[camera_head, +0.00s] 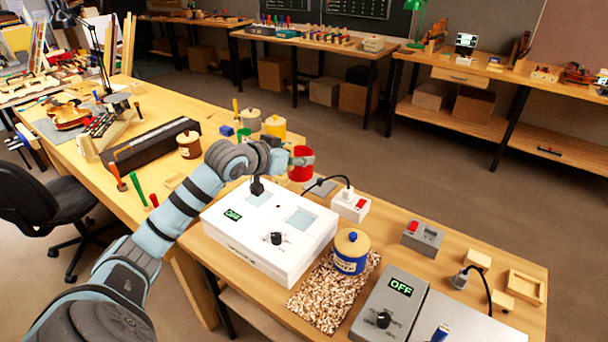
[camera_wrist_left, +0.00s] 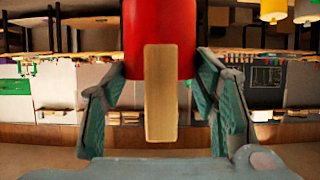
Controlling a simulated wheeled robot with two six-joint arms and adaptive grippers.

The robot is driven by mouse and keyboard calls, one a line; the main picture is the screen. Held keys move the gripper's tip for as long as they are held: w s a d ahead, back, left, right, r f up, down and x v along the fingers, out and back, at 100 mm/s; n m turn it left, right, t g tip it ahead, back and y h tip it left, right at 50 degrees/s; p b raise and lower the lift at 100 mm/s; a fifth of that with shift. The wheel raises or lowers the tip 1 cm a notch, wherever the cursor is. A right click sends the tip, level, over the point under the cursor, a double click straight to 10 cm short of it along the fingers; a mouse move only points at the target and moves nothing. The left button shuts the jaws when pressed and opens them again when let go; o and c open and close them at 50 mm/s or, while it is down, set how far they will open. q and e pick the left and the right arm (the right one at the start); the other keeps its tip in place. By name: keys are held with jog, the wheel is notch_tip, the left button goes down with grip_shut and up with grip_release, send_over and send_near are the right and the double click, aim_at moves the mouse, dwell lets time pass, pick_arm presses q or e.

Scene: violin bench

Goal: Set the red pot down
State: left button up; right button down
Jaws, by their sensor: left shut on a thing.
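The red pot (camera_head: 301,168) is held in my left gripper (camera_head: 303,158), past the back edge of the white box. The pot looks upright. I cannot tell for certain whether its bottom touches the bench. In the left wrist view the red pot (camera_wrist_left: 160,28) fills the top middle, with a tan wooden handle-like piece (camera_wrist_left: 160,95) in front of it. The gripper fingers (camera_wrist_left: 160,78) stand on both sides of it. The pot's far side is hidden. My right gripper is not in view.
A white box (camera_head: 270,232) with a dial and green display stands before the pot. A blue pot (camera_head: 350,253) stands on a speckled mat (camera_head: 325,298). A grey unit (camera_head: 390,300) reads OFF. A white switch box (camera_head: 350,206), yellow pot (camera_head: 275,127) and cream pot (camera_head: 251,120) are close by.

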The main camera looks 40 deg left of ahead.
pick_arm(q)
jog(key=shift+r, duration=0.75)
jog(key=shift+w+d+r, duration=0.1)
jog(key=shift+r, duration=0.1)
jog(key=s+d+r+m+g+h, duration=0.1)
jog(key=s+d+r+m+h, duration=0.2)
jog(key=d, duration=0.4)
jog(key=s+d+r+m+g+h, duration=0.1)
jog(key=s+d+m+h, duration=0.25)
jog(key=d, duration=0.45)
jog(key=s+d+f+m+g+h, duration=0.1)
jog(key=s+d+f+m+h, duration=0.1)
jog(key=s+d+f, duration=0.2)
jog(key=s+d+f+m+g+h, duration=0.2)
jog(key=s+d+f, duration=0.2)
jog(key=s, duration=0.4)
jog(key=shift+s+d+f, duration=0.15)
jog(key=shift+s+d, duration=0.1)
jog(key=shift+s, duration=0.15)
jog(key=shift+m, duration=0.25)
